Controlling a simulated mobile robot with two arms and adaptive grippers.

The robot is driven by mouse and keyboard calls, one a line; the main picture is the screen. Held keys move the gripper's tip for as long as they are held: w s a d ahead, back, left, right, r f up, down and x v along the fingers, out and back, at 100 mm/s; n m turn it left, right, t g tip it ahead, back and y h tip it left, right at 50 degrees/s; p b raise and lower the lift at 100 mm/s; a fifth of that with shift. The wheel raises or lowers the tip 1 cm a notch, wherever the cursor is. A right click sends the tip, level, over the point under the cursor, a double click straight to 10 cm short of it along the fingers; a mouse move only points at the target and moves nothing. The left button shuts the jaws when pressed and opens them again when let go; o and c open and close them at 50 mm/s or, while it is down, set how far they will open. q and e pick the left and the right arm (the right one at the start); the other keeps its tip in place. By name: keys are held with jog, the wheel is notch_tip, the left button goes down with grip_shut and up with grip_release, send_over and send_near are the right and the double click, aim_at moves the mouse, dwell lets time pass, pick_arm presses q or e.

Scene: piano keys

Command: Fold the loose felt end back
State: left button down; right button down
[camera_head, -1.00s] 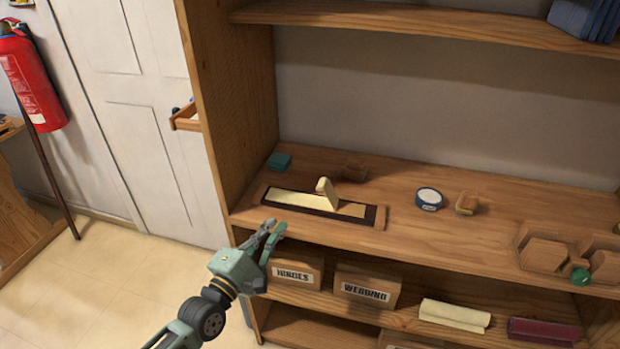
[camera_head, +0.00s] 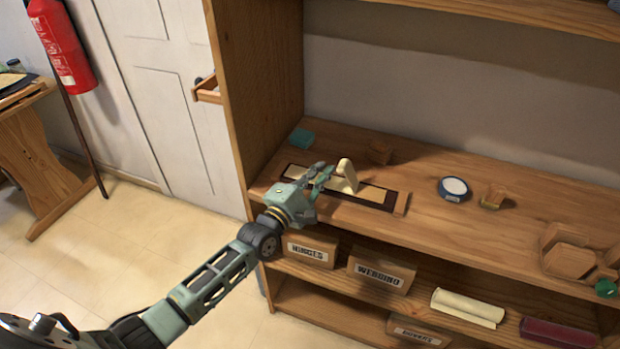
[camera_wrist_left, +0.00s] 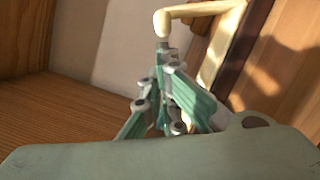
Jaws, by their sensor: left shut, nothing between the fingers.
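My left gripper (camera_head: 325,172) is shut and empty, just left of the raised end. In the left wrist view the closed fingertips (camera_wrist_left: 163,50) are right by the rounded tip of the felt end (camera_wrist_left: 163,22). I cannot tell whether they touch it. My right gripper is not in view.
A teal block (camera_head: 301,138) lies at the back left, and a blue-rimmed round tin (camera_head: 453,189) and a small wooden block (camera_head: 493,196) to the right. The tall left side panel (camera_head: 258,90) stands close to my arm.

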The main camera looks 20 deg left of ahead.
pick_arm(q)
jog(key=shift+w, duration=0.2)
jog(key=shift+d+r, duration=0.1)
jog(key=shift+d+r+p, duration=0.6)
jog(key=shift+r+p, duration=0.1)
jog(key=shift+r, duration=0.15)
jog(key=shift+d, duration=0.1)
jog(key=shift+f, duration=0.1)
jog(key=shift+s, duration=0.1)
